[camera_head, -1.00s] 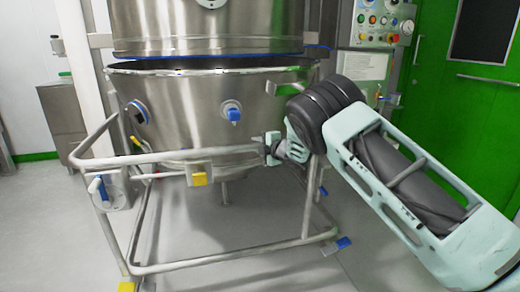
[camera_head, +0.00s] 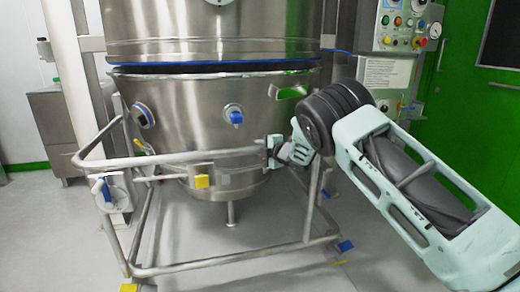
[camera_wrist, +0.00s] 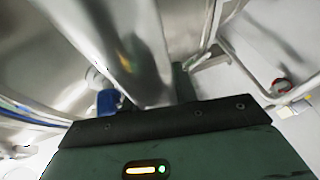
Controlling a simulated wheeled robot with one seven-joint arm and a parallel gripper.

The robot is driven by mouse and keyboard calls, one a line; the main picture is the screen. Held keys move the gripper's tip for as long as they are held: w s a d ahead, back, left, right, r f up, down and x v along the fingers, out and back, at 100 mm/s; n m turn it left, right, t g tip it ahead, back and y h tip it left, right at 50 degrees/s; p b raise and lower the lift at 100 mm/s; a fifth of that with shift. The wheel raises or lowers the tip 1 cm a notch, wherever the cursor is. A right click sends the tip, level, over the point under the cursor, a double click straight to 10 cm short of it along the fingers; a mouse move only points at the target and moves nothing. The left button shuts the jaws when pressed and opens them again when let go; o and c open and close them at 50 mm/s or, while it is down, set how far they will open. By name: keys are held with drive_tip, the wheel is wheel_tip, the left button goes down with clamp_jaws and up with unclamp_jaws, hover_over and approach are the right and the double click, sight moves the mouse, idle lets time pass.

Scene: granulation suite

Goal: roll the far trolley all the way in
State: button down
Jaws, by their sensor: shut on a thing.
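The trolley is a tubular steel frame (camera_head: 220,262) carrying a conical steel bowl (camera_head: 190,115). It stands under the fixed upper steel vessel (camera_head: 200,32), whose blue-edged rim lies just above the bowl's rim, with a narrow dark gap on the left. My gripper (camera_head: 272,152) is shut on the trolley's front rail (camera_head: 205,155) near its right end. In the wrist view the steel rail (camera_wrist: 125,50) runs between the jaws, and the fingertips are mostly hidden. Blue-tipped feet (camera_head: 345,246) show on the trolley's lower frame.
A control panel (camera_head: 405,25) with coloured buttons is on a column at the right, before a green door (camera_head: 470,120). A steel cabinet (camera_head: 62,130) stands at the left. The grey floor (camera_head: 60,240) in front is clear.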

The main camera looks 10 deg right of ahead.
drive_tip(key=shift+w+d+r, duration=0.15)
drive_tip(key=shift+r, duration=0.25)
drive_tip(key=c, duration=1.2)
unclamp_jaws()
drive_tip(key=shift+o, duration=0.5)
drive_tip(key=shift+f, duration=0.15)
drive_tip(key=p+v, duration=0.2)
drive_tip(key=v, duration=1.5)
drive_tip(key=shift+s+p, duration=0.3)
drive_tip(key=shift+f, duration=0.1)
